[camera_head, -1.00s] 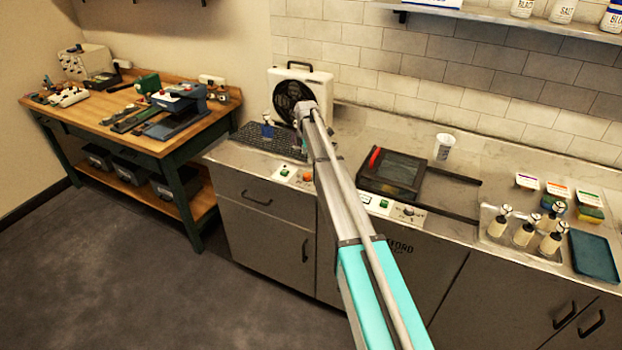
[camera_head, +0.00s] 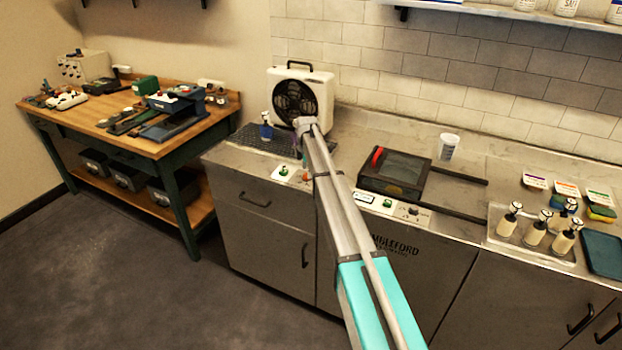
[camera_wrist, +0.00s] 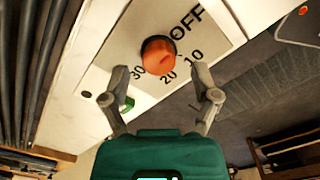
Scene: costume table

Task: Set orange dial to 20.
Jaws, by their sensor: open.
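The orange dial (camera_wrist: 158,62) sits on a pale panel (camera_wrist: 112,48) in the wrist view, with printed marks OFF, 10, 20 and 30 around it. I cannot tell clearly which mark it points at. My gripper (camera_wrist: 161,74) is open, with one finger on each side of the dial's near edge; contact does not show. In the head view a small orange-red patch of the dial (camera_head: 306,178) shows at the counter's front beside my arm, which hides part of the panel. My gripper's fingers are hidden there.
A green button (camera_head: 283,171) is left of the dial. A wooden workbench (camera_head: 75,121) is at left.

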